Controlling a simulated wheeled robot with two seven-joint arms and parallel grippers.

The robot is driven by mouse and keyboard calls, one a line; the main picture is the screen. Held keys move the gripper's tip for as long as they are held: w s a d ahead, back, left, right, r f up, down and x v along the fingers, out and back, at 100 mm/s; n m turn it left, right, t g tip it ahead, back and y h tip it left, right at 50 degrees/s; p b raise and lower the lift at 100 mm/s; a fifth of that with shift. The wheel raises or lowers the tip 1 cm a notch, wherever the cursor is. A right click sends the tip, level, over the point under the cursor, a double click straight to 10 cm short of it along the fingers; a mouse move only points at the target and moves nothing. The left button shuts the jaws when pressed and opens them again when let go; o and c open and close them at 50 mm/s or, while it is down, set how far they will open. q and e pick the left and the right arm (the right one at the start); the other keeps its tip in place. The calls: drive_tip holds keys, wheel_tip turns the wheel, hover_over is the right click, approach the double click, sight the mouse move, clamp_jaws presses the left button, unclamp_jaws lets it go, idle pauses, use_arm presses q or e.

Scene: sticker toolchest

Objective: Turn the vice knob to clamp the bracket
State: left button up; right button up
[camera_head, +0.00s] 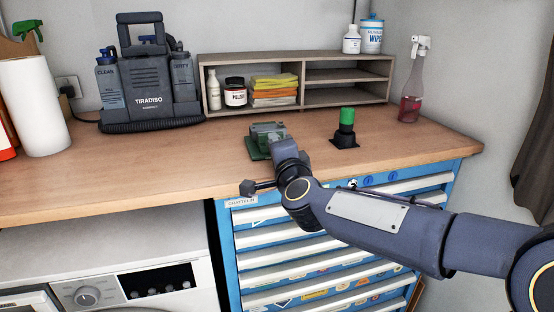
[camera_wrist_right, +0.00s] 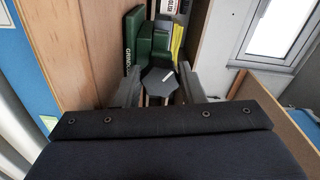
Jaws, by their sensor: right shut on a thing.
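The green vice (camera_head: 257,147) stands on the wooden bench near its front edge. A grey metal piece (camera_head: 268,130) sits at its top; I cannot tell whether this is the bracket or the vice's jaws. My right gripper (camera_wrist_right: 160,86) is at the front of the vice, its fingers on either side of the dark hexagonal knob (camera_wrist_right: 158,80) and shut on it. The vice's green body (camera_wrist_right: 153,42) shows just beyond the knob in the right wrist view. In the head view my gripper and wrist hide the knob. My left gripper is not in view.
A black stand with a green top (camera_head: 347,115) is to the right of the vice. Behind are a wooden shelf (camera_head: 300,60), a grey cleaning machine (camera_head: 148,85) and a spray bottle (camera_head: 411,85). Blue drawers (camera_head: 245,235) lie below. The bench left of the vice is clear.

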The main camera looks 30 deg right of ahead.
drive_tip(key=m+b, duration=0.2)
drive_tip(key=m, duration=0.2)
drive_tip(key=shift+m+b, duration=1)
drive_tip(key=shift+m, duration=0.9)
drive_tip(key=shift+r, duration=0.1)
drive_tip(key=o, duration=1)
